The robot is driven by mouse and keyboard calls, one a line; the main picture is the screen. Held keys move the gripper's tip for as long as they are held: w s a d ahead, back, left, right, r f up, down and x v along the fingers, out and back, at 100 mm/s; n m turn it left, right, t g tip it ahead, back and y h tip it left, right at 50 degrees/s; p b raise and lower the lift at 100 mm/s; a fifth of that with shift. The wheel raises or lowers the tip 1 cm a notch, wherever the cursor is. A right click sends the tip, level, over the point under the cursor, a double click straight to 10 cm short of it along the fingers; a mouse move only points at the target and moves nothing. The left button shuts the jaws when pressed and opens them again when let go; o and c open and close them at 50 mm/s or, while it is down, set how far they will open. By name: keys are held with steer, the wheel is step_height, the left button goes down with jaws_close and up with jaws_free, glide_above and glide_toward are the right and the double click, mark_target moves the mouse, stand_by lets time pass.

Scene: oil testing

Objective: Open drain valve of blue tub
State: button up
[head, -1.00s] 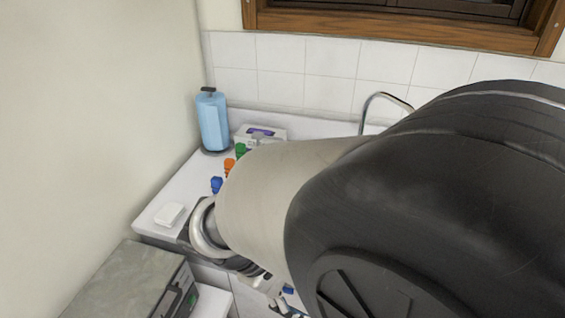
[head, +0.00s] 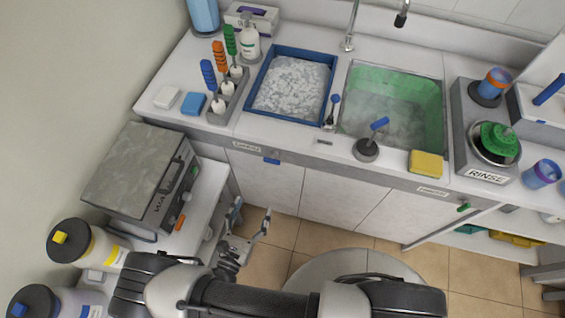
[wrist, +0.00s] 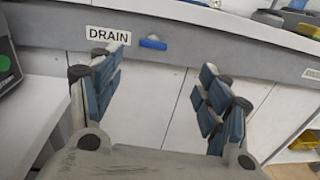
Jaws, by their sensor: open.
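The blue tub (head: 252,104) is set in the counter at the back, filled with white foam. Its blue drain valve handle (head: 271,161) sticks out of the counter's front panel below it. In the wrist view the blue handle (wrist: 153,43) lies roughly level, just right of a "DRAIN" label (wrist: 108,35). My gripper (head: 252,217) is open and empty, below and in front of the counter edge. In the wrist view my gripper (wrist: 160,95) has its fingers wide apart, with the handle beyond and slightly above the gap, not touched.
A green basin (head: 432,110) with its own label and a green valve handle (head: 463,207) lies to the right. A machine (head: 140,180) on a low side table stands left of my gripper. White cabinet doors are below the counter.

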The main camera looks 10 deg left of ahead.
steer(key=f+n+y, duration=0.1)
steer(key=f, duration=0.1)
steer(key=b, duration=0.1)
glide_toward(271, 162)
steer(key=w, duration=0.5)
steer(key=w+d, duration=0.1)
steer(key=w, duration=0.2)
steer(key=shift+w+f, duration=0.15)
steer(key=shift+f, duration=0.05)
steer(key=shift+c, duration=0.4)
steer(key=c, duration=1)
